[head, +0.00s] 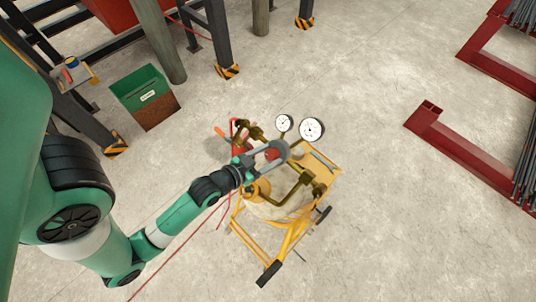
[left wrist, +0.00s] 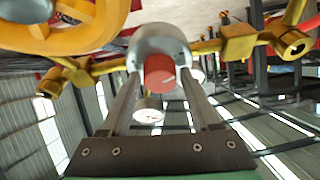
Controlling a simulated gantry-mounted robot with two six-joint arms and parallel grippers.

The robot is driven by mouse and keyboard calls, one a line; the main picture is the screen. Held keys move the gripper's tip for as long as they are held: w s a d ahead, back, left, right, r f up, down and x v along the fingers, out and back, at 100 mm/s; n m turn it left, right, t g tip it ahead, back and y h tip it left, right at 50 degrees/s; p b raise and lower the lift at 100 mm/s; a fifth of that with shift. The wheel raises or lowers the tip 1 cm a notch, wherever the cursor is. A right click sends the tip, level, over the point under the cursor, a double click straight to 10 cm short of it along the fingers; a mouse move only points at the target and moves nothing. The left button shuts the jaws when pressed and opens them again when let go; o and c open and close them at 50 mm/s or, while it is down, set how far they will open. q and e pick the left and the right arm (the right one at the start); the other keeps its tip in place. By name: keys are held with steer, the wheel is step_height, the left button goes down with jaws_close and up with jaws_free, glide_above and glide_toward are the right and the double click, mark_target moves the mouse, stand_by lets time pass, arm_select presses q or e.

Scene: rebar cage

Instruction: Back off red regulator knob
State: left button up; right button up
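The red regulator knob (left wrist: 160,72) faces my left wrist camera, in front of a round grey regulator body (left wrist: 150,42). In the head view the knob (head: 271,154) is small and partly hidden by my gripper. My left gripper (head: 268,154) reaches in from the left over the yellow cart. In the left wrist view its two fingers (left wrist: 160,78) are spread, one on each side of the knob, with a visible gap on both sides. Their tips lie close to the grey body; contact there cannot be told. My right gripper is not in view.
Brass fittings (left wrist: 240,45) stick out beside the regulator. Two white gauges (head: 312,130) stand behind it. The yellow cart (head: 290,240) carries the assembly. A green and brown bin (head: 146,95) stands at left, red steel frames (head: 455,145) at right.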

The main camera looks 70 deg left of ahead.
arm_select(q)
jaws_close()
steer(key=shift+n, duration=0.9)
steer(key=shift+o, duration=1.9)
jaws_free()
steer(key=shift+d, duration=0.1)
